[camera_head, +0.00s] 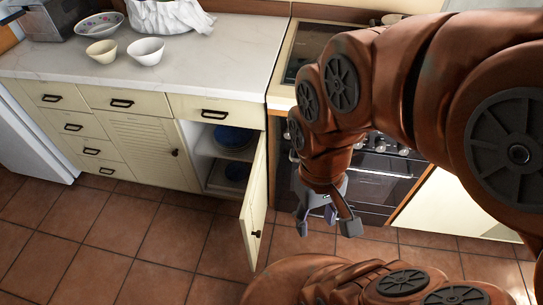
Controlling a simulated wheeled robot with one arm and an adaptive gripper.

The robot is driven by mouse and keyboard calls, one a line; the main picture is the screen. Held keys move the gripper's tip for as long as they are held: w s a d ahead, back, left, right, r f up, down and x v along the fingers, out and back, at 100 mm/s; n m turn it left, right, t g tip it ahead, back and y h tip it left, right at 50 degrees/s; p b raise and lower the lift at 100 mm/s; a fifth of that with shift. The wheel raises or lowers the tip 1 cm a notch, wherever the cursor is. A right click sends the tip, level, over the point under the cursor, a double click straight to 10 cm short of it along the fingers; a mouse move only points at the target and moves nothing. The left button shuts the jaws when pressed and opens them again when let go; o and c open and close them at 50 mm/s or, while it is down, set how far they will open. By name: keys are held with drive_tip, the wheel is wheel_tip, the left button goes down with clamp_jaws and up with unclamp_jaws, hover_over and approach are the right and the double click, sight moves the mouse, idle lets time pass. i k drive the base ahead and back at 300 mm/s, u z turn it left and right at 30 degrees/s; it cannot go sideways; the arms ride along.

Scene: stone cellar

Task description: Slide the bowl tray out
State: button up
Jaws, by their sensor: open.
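A blue bowl (234,138) sits on an upper pull-out tray (222,153) inside the open lower cabinet. A second dark blue bowl (237,172) sits on a lower level (216,183), partly in shadow and partly hidden by the door. The cabinet door (254,207) stands open toward me, hinged on the right. My gripper (337,228) is open and empty, pointing down in front of the oven, to the right of the door and apart from it. The door lies between my gripper and the cabinet opening.
A white counter (215,62) above holds a cream bowl (102,51), a white bowl (146,51), a patterned bowl (99,25) and a white cloth-like object (170,16). The stove with oven (350,186) stands right. The tiled floor (130,230) before the drawers is clear.

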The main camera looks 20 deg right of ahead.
sight(217, 180)
drive_tip(key=z, duration=0.05)
drive_tip(key=k, duration=1.15)
drive_tip(key=u, duration=1.05)
drive_tip(key=i, duration=1.95)
drive_tip(key=z, duration=0.85)
